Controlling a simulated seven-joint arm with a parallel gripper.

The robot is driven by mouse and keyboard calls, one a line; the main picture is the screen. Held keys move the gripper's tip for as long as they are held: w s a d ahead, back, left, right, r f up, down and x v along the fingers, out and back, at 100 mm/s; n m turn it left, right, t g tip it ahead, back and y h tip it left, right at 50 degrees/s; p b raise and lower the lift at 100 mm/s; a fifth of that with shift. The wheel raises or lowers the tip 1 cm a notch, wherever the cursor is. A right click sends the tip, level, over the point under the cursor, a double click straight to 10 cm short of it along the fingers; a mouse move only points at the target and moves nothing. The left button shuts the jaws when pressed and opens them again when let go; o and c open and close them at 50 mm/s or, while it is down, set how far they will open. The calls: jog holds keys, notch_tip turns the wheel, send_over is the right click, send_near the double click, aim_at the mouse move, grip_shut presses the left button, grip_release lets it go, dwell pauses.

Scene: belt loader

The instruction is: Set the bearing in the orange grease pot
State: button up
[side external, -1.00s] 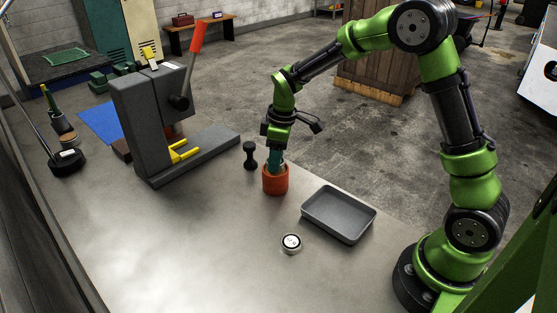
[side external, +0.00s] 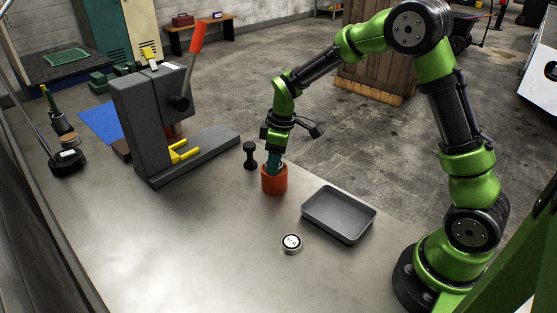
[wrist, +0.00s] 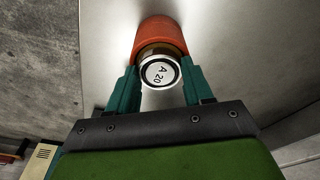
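The orange grease pot (side external: 274,182) stands upright on the metal bench, and it also shows in the wrist view (wrist: 160,30). A round bearing (wrist: 160,73) with a white face marked "A 20" sits between my teal fingertips at the pot's mouth. My gripper (side external: 273,163) points down over the pot, with its fingertips at the rim. In the wrist view my gripper (wrist: 160,76) appears shut on the bearing, one finger on each side. The bearing overlaps the opening, and how deep it sits is hidden. In the side view the fingers hide it.
A similar white-faced round part (side external: 291,243) lies on the bench in front of the pot. A grey tray (side external: 338,231) lies right of the pot. A dark dumbbell-shaped object (side external: 250,155) stands just left, with a grey press (side external: 150,125) beyond.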

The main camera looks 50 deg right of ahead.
aim_at(281, 165)
jog(key=shift+o, duration=0.2)
notch_tip(281, 165, up, 11)
jog(key=s, duration=0.1)
jog(key=shift+s+d, duration=0.25)
jog(key=shift+d, duration=0.15)
jog(key=s+a+r+m+t, duration=0.2)
jog(key=s+a+r+m, duration=0.15)
jog(key=s+r, duration=0.4)
jog(key=s+a+f+m+t+y, duration=0.1)
jog(key=s+m+t, duration=0.2)
jog(key=s+m, duration=0.4)
jog(key=s, duration=0.5)
jog(key=shift+s+a+t, duration=0.35)
jog(key=shift+t, duration=0.05)
